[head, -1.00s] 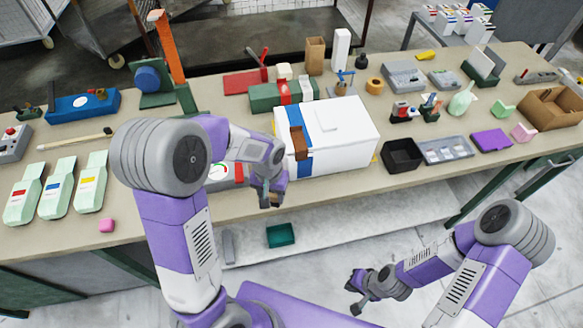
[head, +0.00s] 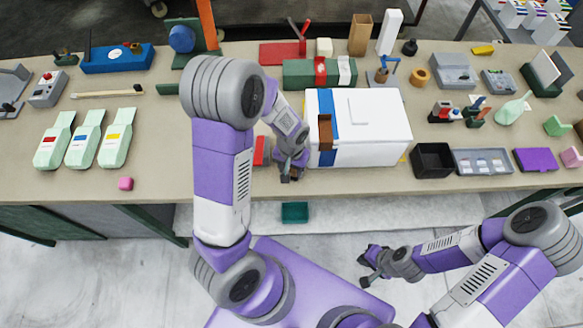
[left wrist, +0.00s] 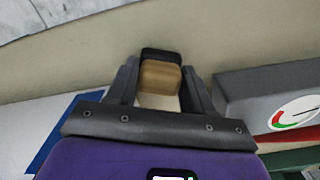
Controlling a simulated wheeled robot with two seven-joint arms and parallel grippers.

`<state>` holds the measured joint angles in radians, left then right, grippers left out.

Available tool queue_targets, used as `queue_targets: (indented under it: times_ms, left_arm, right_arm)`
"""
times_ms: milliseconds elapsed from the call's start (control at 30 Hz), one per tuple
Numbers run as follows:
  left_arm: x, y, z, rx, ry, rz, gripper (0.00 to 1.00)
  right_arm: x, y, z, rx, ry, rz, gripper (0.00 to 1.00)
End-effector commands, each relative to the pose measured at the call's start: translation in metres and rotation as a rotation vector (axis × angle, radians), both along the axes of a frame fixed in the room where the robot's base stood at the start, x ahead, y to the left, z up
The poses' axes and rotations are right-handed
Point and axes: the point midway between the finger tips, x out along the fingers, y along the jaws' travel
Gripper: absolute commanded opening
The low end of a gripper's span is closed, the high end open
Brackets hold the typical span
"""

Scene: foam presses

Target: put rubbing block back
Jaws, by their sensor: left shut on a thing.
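The rubbing block (left wrist: 160,77) shows in the left wrist view as a small tan wooden piece with a dark cap, between my left fingertips. My left gripper (left wrist: 158,88) is shut on it. In the head view my left gripper (head: 288,175) is over the front part of the bench, just left of the white box; the block is mostly hidden there. Whether the block touches the bench is unclear. My right gripper (head: 366,268) hangs in front of the bench, far from the block; its finger gap is too small to judge.
The white box (head: 375,145) with a blue stripe stands right of my left gripper. A grey box with a dial (left wrist: 285,112) is close by. A black bin (head: 432,160) stands right of the white box. Bare bench lies left.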

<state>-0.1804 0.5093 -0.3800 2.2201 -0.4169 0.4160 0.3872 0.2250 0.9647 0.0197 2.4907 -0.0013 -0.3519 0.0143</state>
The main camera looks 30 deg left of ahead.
Motion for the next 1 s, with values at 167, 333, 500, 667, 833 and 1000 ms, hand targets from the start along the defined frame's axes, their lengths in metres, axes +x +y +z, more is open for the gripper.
queue_targets:
  times_ms: [167, 333, 500, 667, 833, 1000]
  left_arm:
    - [0.0, 0.0, 0.0, 0.0, -0.002, 0.0, 0.27]
    - [0.001, 0.0, -0.004, 0.0, -0.002, -0.001, 0.27]
    - [0.0, 0.0, -0.003, 0.0, -0.002, -0.001, 0.72]
    - [0.0, 0.0, -0.003, 0.0, -0.001, -0.001, 0.77]
    - [0.0, 0.0, -0.002, 0.0, -0.002, -0.001, 0.77]
    - [0.002, 0.0, 0.016, -0.001, -0.007, -0.001, 0.77]
  right_arm:
    - [0.0, 0.0, 0.0, 0.0, 0.0, 0.0, 0.0]
    - [0.0, 0.0, -0.004, 0.0, -0.001, 0.0, 0.0]
    - [0.0, 0.0, -0.003, 0.0, 0.0, 0.0, 0.0]
    - [0.0, 0.0, -0.003, 0.0, 0.0, 0.0, 0.0]
    - [0.0, 0.0, -0.002, 0.0, 0.0, 0.0, 0.0]
    - [0.0, 0.0, 0.004, 0.0, -0.001, 0.0, 0.0]
